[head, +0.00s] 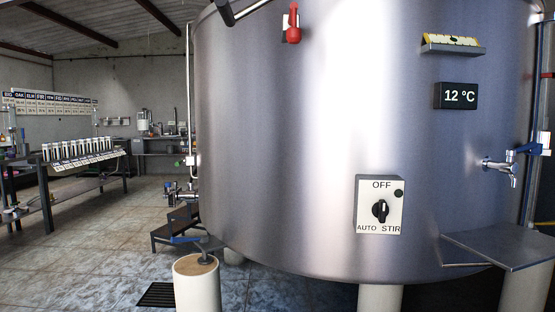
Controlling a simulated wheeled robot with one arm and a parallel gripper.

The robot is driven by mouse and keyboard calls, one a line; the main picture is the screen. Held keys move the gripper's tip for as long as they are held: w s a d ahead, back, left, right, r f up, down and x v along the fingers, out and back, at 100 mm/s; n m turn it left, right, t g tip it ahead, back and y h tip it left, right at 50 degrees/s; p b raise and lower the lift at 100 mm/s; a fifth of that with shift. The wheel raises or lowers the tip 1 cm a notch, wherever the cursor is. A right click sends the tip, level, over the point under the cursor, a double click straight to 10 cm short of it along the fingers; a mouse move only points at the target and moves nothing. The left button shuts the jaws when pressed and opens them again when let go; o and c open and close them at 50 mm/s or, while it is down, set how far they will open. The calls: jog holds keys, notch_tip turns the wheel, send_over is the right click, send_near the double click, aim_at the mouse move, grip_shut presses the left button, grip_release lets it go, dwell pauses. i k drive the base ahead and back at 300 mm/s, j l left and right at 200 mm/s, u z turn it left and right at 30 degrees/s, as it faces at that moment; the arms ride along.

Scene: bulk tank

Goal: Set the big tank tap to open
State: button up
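The big steel tank (320,130) fills the middle and right of the head view, standing on pale round legs. No liquid shows at the spout. Another valve (180,191) shows low at the tank's left edge, small and partly hard to make out. I cannot tell whether either is open or shut. My gripper is not in view.
A switch box (380,205) marked OFF, AUTO and STIR and a 12 °C display (457,96) are on the tank front. A metal shelf (500,247) lies below the right tap. Dark steps (176,230) stand at left. Tiled floor (90,250) is open at lower left, before the racks (85,150).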

aim_at(533, 145)
jog(key=z, duration=1.25)
